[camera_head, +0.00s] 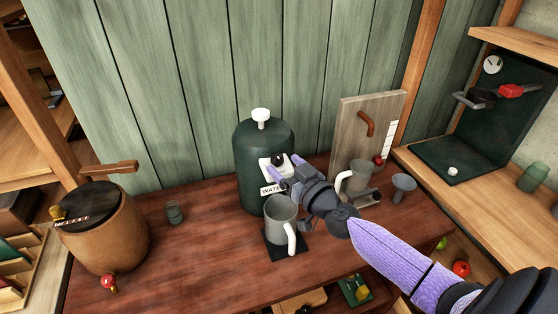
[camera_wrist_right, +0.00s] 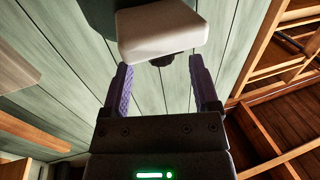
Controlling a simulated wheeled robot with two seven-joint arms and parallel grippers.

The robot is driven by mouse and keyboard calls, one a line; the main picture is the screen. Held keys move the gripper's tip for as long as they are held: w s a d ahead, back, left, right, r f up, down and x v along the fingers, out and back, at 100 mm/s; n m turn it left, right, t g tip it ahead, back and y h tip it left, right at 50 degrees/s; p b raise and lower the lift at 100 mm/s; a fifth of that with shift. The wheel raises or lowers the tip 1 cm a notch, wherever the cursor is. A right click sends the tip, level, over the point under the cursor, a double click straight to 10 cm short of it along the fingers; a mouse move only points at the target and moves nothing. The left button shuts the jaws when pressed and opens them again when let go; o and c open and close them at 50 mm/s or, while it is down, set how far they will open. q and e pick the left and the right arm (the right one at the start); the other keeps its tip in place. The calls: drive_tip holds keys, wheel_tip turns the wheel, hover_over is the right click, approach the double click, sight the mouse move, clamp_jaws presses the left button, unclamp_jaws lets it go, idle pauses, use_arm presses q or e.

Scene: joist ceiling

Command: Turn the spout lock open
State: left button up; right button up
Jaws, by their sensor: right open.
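A dark green water container (camera_head: 262,140) with a white top knob stands at the back of the red-brown table. On its front is a white spout block (camera_head: 276,167) with a black knob (camera_head: 278,158), above a partly covered label starting "WATE". My right gripper (camera_head: 281,174) reaches in from the right, right at the spout block. In the wrist view its purple fingers (camera_wrist_right: 160,75) are apart and empty. The white block (camera_wrist_right: 162,32) lies just beyond the fingertips, with a dark part (camera_wrist_right: 162,60) between them. Contact is unclear. My left gripper is not in view.
A grey mug (camera_head: 281,211) stands on a dark mat (camera_head: 273,249) below my right gripper. Another mug (camera_head: 358,178) and a small funnel (camera_head: 403,186) stand to the right, near a leaning board (camera_head: 350,130). A wooden barrel (camera_head: 108,235) and small glass (camera_head: 174,212) are at left.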

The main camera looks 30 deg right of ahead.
sight(277, 158)
drive_tip(key=shift+w, duration=1.35)
clamp_jaws()
